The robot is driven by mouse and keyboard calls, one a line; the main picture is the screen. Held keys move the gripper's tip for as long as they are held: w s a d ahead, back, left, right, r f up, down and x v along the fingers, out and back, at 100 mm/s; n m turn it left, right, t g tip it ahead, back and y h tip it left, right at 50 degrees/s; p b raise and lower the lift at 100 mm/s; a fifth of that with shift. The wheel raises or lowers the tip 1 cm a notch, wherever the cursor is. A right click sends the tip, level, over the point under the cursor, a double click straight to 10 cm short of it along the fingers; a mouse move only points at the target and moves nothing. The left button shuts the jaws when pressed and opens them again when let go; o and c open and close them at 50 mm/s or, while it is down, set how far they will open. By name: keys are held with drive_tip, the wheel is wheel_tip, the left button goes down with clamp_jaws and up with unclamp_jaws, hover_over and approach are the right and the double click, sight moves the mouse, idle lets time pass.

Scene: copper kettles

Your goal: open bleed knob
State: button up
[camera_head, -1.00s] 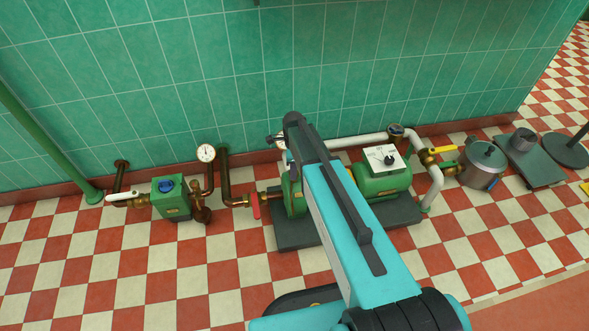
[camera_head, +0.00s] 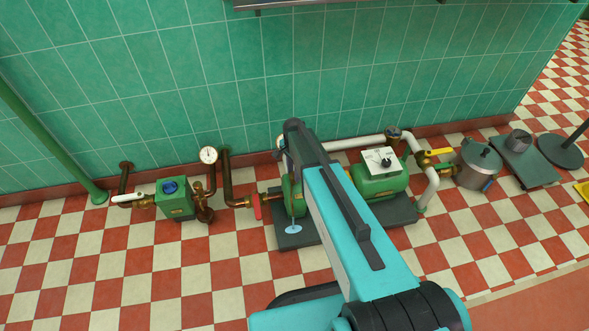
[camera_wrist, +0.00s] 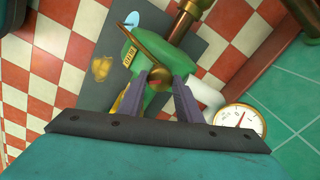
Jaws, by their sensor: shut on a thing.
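The bleed knob (camera_wrist: 159,74) is a small brass and reddish piece on the green pump casing (camera_wrist: 155,95) in the wrist view. My gripper (camera_wrist: 161,82) has its two grey-purple fingers closed around it. In the head view my arm hides the knob and fingers. The green pump (camera_head: 382,186) stands on a dark plinth (camera_head: 402,211). A pale blue patch like water (camera_head: 293,229) lies on the plinth below the casing, with a thin streak above it. The patch also shows in the wrist view (camera_wrist: 131,18).
A white-faced gauge (camera_wrist: 241,120) is close beside my fingers. Left are a red-handled valve (camera_head: 257,208), a green box with a blue knob (camera_head: 174,197) and another gauge (camera_head: 208,155). A steel pot (camera_head: 477,165) stands right. The checkered floor in front is open.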

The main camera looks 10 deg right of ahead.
drive_tip(key=n+p, duration=0.2)
drive_tip(key=n, duration=0.3)
drive_tip(key=shift+r, duration=0.1)
drive_tip(key=n+p, duration=0.1)
drive_tip(key=n, duration=0.4)
drive_tip(key=shift+p, duration=0.3)
drive_tip(key=shift+n, duration=0.3)
drive_tip(key=o, duration=1)
drive_tip(key=shift+o, duration=0.2)
wheel_tip(320, 180, up, 14)
drive_tip(key=p, duration=0.1)
idle(0.4)
